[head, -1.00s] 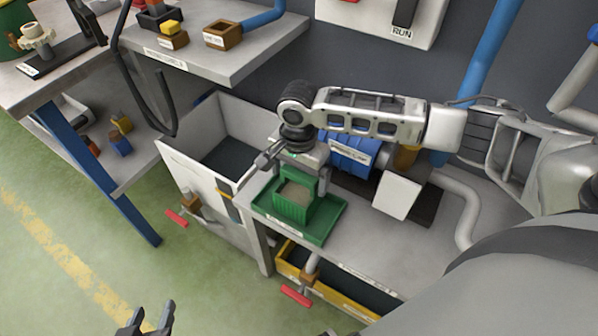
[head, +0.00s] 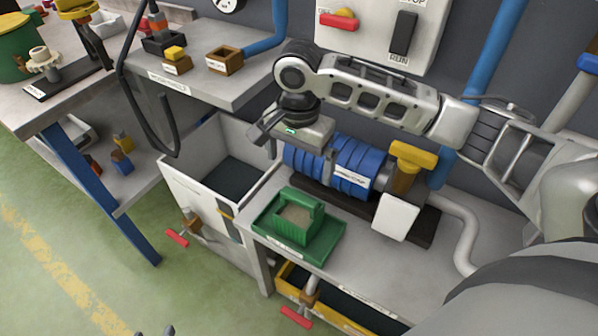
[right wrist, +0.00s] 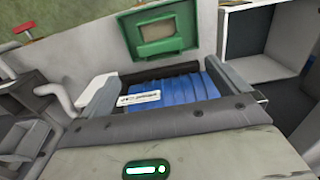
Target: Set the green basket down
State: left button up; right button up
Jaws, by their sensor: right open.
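The green basket (head: 318,212), filled with something beige, sits upright in the green tray (head: 262,228) on the grey bench. It also shows in the right wrist view (right wrist: 178,44), beyond the fingers. My right gripper (head: 296,153) is open and empty, above and behind the basket and clear of it, near the blue ribbed machine (head: 300,158). In the right wrist view its two fingers (right wrist: 168,92) stand wide apart with the blue machine between and below. Only the dark tips of my left gripper (head: 154,331) show at the bottom edge, apart, with nothing visible between them.
A yellow-topped part (head: 412,155) and a white plate (head: 396,217) stand right of the basket. A white open bin (head: 190,190) is to the left. A yellow-edged bin (head: 330,308) lies below the bench front. Bare bench (head: 350,255) is right of the tray.

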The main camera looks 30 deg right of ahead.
jog(key=s+a+f+n+t+y, duration=0.2)
jog(key=s+a+f+n+y, duration=0.15)
jog(key=a+f, duration=0.3)
jog(key=s+a+f+n+t+y, duration=0.2)
jog(key=a+f+n+t, duration=0.1)
jog(key=a+f+n, duration=0.3)
jog(key=s+d+f+n+t+h, duration=0.1)
jog(key=s+d+n+t+h, duration=0.1)
jog(key=s+d+n+t, duration=0.3)
jog(key=s, duration=0.3)
jog(key=shift+s+d+f+t, duration=0.15)
jog(key=shift+s+d+t, duration=0.05)
jog(key=shift+t, duration=0.1)
